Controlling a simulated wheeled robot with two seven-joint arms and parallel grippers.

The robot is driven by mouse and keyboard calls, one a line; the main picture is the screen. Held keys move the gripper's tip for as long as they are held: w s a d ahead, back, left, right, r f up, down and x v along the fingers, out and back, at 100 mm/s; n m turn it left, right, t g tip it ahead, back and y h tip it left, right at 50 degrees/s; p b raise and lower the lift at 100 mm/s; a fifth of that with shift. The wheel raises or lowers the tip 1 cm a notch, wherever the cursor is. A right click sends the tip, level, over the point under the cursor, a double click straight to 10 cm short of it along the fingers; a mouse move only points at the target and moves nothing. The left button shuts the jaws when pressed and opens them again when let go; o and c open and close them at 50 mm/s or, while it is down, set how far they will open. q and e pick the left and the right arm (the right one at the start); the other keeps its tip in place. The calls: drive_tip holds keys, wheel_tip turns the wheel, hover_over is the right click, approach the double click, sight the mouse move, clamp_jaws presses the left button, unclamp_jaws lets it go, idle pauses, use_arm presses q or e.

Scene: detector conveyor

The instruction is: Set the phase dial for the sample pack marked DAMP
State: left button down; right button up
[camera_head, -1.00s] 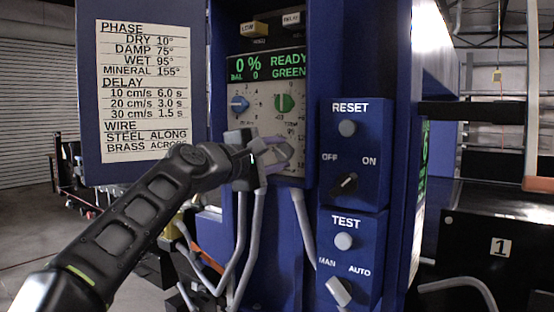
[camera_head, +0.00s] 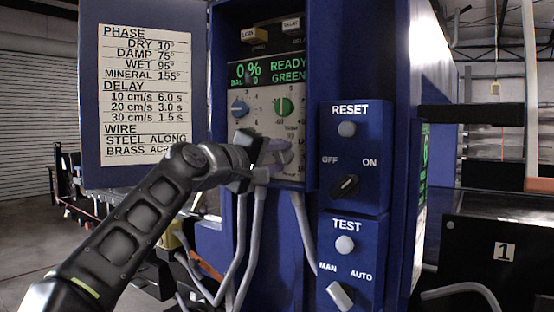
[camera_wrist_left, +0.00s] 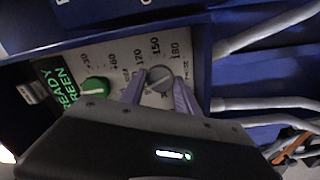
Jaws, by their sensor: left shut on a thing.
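The grey phase dial (camera_wrist_left: 160,77) sits on the control panel, with a printed degree scale around it showing 150 and 180. My left gripper (camera_head: 279,152) is shut on this dial, with one lilac finger on each side of it in the left wrist view. The gripper mostly hides the dial in the head view, and its pointer is unclear. The white chart (camera_head: 140,95) lists DAMP as 75° under PHASE. The green display (camera_head: 266,71) reads 0 % and READY GREEN. No sample pack is recognisable. My right gripper is out of view.
A blue knob (camera_head: 239,108) and a green knob (camera_head: 284,107) sit above the gripped dial. The RESET box (camera_head: 352,150) and TEST box (camera_head: 350,262) stand to the right. Grey cables (camera_head: 304,230) hang below the panel.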

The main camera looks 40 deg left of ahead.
use_arm(q)
drive_tip(key=shift+f, duration=0.1)
drive_tip(key=c, duration=0.9)
unclamp_jaws()
drive_tip(key=shift+s, duration=0.1)
drive_tip(key=s+b, duration=0.2)
drive_tip(key=s, duration=0.5)
drive_tip(key=shift+s, duration=0.3)
drive_tip(key=shift+d, duration=0.1)
